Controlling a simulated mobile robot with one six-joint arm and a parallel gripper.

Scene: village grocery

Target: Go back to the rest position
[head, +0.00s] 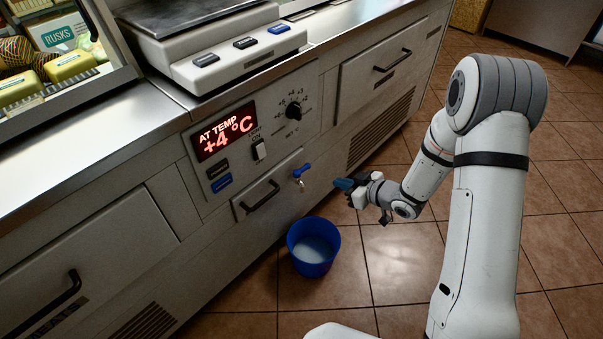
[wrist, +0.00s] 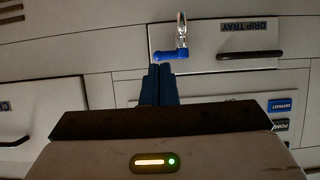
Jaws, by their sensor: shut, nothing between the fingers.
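My gripper (head: 344,184) is shut and empty, with blue fingers, in front of the counter at about the height of the drain tap. In the wrist view its closed fingers (wrist: 160,84) point at the counter front, close in the picture to the blue tap lever (wrist: 172,54). I cannot tell whether they touch it, but in the head view a gap shows between the fingers and the tap (head: 301,173). My arm reaches in from the right of the head view.
A blue bucket (head: 291,247) with pale liquid stands on the tiled floor below the tap. The drip tray drawer (head: 246,205) is beside the tap. The display panel (head: 226,134) reads "AT TEMP +4 °C". A scale (head: 200,75) is on the counter. Open floor (head: 395,270) lies right of the bucket.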

